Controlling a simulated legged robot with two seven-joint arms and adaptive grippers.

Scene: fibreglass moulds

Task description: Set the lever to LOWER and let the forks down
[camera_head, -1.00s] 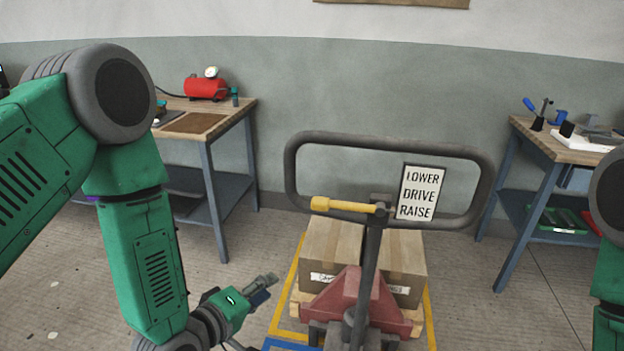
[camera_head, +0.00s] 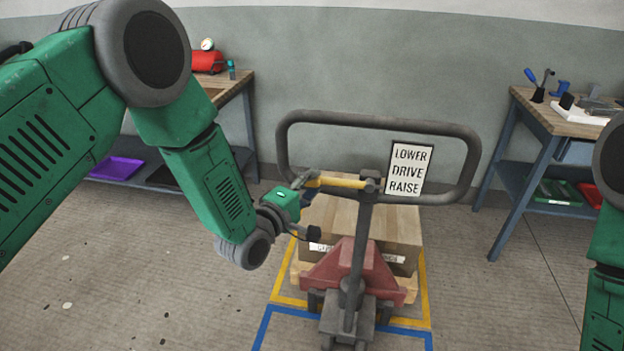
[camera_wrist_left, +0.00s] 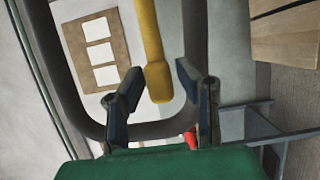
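The yellow lever (camera_head: 342,183) sticks out left, nearly level, from the top of the pallet truck's grey handle post (camera_head: 362,240). A sign (camera_head: 409,170) beside it reads LOWER, DRIVE, RAISE from top to bottom. My left gripper (camera_head: 306,181) is at the lever's free end. In the left wrist view the gripper (camera_wrist_left: 158,84) is open, with the lever's rounded end (camera_wrist_left: 159,84) between its fingers and gaps on both sides. The forks are hidden. My right gripper is out of view.
The grey loop handle (camera_head: 380,118) surrounds the lever and sign. Yellow (camera_head: 423,290) and blue (camera_head: 262,328) lines mark the floor. A workbench (camera_head: 548,120) with tools stands at the right, another (camera_head: 243,85) at the left. Floor at the front left is clear.

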